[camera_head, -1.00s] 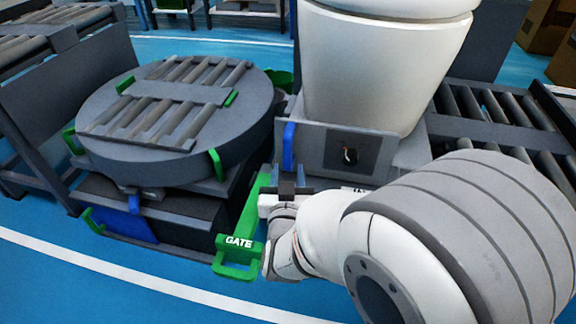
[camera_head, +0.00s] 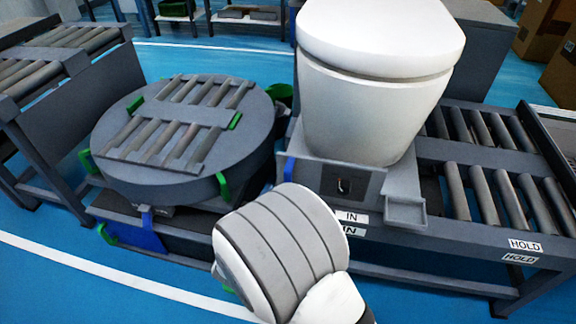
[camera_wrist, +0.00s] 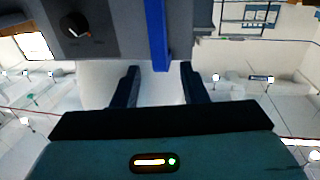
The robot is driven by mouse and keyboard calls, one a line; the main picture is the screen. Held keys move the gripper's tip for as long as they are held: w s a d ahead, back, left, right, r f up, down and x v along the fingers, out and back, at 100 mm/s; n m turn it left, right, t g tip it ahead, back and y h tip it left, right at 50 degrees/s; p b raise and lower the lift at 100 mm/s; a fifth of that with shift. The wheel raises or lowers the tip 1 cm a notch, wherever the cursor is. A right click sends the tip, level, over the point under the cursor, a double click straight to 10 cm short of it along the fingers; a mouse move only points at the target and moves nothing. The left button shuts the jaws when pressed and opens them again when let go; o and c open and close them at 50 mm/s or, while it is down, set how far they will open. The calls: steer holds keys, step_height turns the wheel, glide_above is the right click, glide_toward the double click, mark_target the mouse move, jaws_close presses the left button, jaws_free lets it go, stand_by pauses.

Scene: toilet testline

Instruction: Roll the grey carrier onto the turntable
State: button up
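The grey carrier (camera_head: 325,178) bears a white toilet (camera_head: 365,115) and stands at the IN end of a roller conveyor. It has a dark dial panel on its front and a blue upright bar (camera_head: 289,169) at its left. The round grey turntable (camera_head: 243,150), with rollers on top, is just left of the carrier. My gripper is hidden behind my arm in the head view. In the wrist view my gripper (camera_wrist: 158,78) is open, its dark fingers apart. The blue bar (camera_wrist: 158,35) lines up with the gap between them, touching neither finger visibly.
The roller conveyor (camera_head: 455,190) runs right from the carrier, with a HOLD label at its end. Another roller conveyor (camera_head: 70,55) is at the left. Cardboard boxes (camera_head: 545,30) stand at the back right. Blue floor in front is clear.

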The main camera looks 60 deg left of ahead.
mark_target(288, 177)
steer(key=b+x, duration=0.1)
steer(key=x, duration=0.6)
steer(key=shift+w+a, duration=0.1)
steer(key=shift+w, duration=0.25)
jaws_close()
